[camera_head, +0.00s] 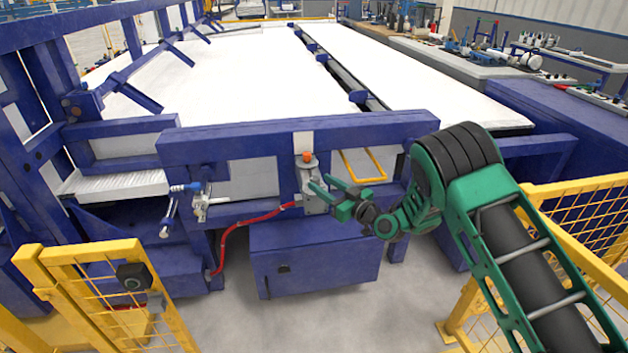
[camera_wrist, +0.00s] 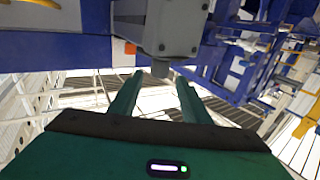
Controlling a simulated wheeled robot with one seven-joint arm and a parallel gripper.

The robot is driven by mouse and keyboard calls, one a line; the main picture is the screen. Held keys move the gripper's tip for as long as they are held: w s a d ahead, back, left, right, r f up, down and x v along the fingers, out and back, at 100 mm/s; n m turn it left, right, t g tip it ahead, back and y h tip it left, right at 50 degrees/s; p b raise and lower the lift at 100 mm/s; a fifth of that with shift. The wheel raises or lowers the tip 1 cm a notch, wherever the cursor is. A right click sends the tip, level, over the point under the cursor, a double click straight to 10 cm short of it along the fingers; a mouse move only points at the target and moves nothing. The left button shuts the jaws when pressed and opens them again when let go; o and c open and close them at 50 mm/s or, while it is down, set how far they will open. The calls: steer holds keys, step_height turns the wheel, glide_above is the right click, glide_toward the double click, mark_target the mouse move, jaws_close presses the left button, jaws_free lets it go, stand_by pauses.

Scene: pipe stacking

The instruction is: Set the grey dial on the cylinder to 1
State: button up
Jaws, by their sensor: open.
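A grey cylinder unit (camera_head: 308,178) with an orange top (camera_head: 307,157) is mounted upright on the front of the blue frame. In the wrist view a grey box-like housing (camera_wrist: 176,27) fills the top middle. A short round grey part (camera_wrist: 160,69) sticks out of its lower edge; it may be the dial, but no number or pointer is readable. My gripper (camera_head: 322,186) is open and empty, its fingers pointing left, close beside the unit's right side. In the wrist view my gripper (camera_wrist: 157,82) has its two fingertips on either side of the round part; contact cannot be told.
A red hose (camera_head: 245,220) runs from the unit down to the left. Blue beams (camera_head: 370,130) stand above and around it. A blue cabinet (camera_head: 315,258) is below. Other fittings (camera_head: 200,203) are at left. Yellow fences (camera_head: 105,285) flank the front floor, which is clear.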

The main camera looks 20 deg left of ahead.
mark_target(318, 181)
steer(key=shift+x, duration=2.35)
steer(key=c, duration=1)
